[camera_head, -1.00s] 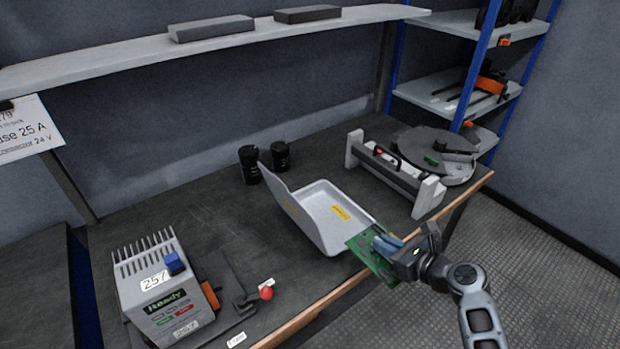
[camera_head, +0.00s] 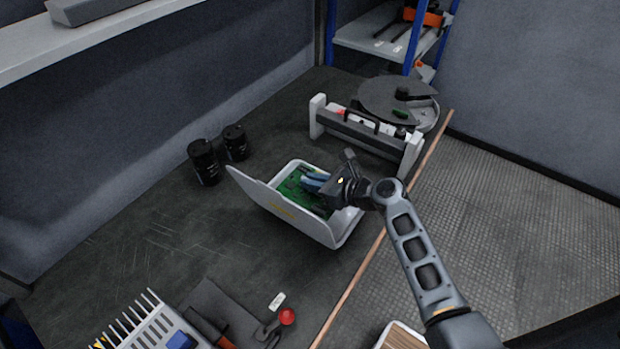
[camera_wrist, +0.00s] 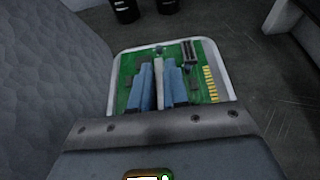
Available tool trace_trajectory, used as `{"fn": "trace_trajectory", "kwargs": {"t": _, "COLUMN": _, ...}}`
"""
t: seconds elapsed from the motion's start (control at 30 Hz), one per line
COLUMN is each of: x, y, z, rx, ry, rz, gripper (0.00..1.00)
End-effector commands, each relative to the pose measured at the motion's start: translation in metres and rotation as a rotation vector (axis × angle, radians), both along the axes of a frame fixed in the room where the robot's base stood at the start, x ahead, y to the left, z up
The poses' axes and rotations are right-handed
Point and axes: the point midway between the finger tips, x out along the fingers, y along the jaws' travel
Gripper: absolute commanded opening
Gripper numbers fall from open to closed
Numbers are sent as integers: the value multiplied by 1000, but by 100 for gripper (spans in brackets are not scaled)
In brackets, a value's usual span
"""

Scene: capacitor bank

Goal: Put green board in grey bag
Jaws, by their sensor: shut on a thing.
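The green board (camera_head: 292,183) is inside the open, light grey tray-like container (camera_head: 345,228) with a raised lid, which I take as the grey bag. My gripper (camera_head: 316,183) reaches into the container from the right and is shut on the board. In the wrist view the board (camera_wrist: 130,68) lies within the container's pale rim (camera_wrist: 222,62), with my blue fingers (camera_wrist: 160,85) over its middle. Whether the board rests on the container's floor is hidden.
Two black cylinders (camera_head: 204,162) stand behind the container. A white-ended rack (camera_head: 365,136) and a round grey disc (camera_head: 398,98) lie at the back right. A finned device (camera_head: 150,328) and a red-knobbed lever (camera_head: 287,316) are at the front left. The table's edge runs close to the container's right.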

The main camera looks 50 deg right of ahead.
Motion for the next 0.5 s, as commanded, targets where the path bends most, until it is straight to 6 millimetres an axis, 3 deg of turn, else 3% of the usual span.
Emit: {"fn": "trace_trajectory", "kwargs": {"t": 0.5, "x": 0, "y": -1, "z": -52, "rx": -1, "ry": -1, "rz": -2, "gripper": 0}}
